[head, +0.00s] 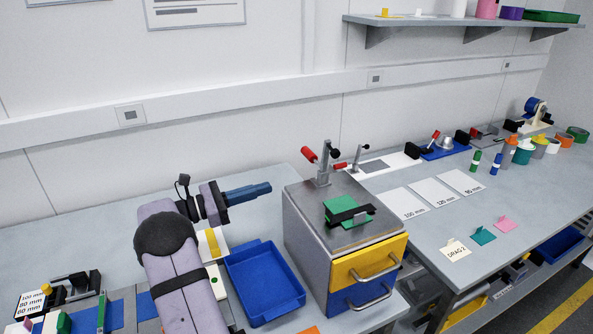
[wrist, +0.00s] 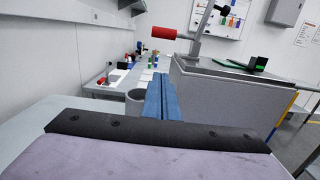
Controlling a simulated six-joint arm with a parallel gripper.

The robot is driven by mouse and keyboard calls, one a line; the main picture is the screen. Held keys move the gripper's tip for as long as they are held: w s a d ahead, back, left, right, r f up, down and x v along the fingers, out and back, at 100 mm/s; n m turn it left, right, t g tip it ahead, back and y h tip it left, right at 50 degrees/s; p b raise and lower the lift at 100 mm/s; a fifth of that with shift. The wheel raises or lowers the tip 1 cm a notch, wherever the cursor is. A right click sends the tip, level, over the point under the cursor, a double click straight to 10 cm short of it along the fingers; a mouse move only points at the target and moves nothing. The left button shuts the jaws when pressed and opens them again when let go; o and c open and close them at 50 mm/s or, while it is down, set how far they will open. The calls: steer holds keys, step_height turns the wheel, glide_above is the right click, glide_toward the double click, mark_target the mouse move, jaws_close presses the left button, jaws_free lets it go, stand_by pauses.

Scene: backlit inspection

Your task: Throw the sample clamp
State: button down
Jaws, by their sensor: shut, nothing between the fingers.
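Several toggle clamps are in view, and no readable label shows which is the sample clamp. The nearest clamp (head: 323,165) has a red grip and an upright metal arm, and stands on the back of a grey drawer cabinet. In the wrist view this clamp (wrist: 165,33) shows its red grip pointing left, above the cabinet edge. Another clamp (head: 352,160) with a red grip stands on a pale plate behind. My gripper (head: 268,187) is shut and empty, left of the cabinet and apart from the nearest clamp. Its blue fingers (wrist: 158,80) lie together in the wrist view.
The drawer cabinet (head: 310,228) has yellow and blue drawers, with a green and black piece (head: 348,210) on top. A blue tray (head: 262,283) lies left of it. A blue plate (head: 446,151) with fixtures is farther right. A wall shelf (head: 460,24) hangs above.

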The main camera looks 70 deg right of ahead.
steer(key=s+d+r+p, duration=0.4)
steer(key=s+d+p, duration=0.1)
steer(key=s+d, duration=0.2)
steer(key=shift+s+d+r, duration=0.25)
steer(key=shift+s+d, duration=0.05)
stand_by(0.4)
stand_by(0.5)
step_height(320, 180, up, 10)
steer(key=s+a+m+y+b, duration=0.1)
steer(key=s+a+m+b, duration=0.1)
steer(key=m+b, duration=1.4)
steer(key=shift+s+a+m, duration=0.4)
steer(key=shift+m, duration=0.1)
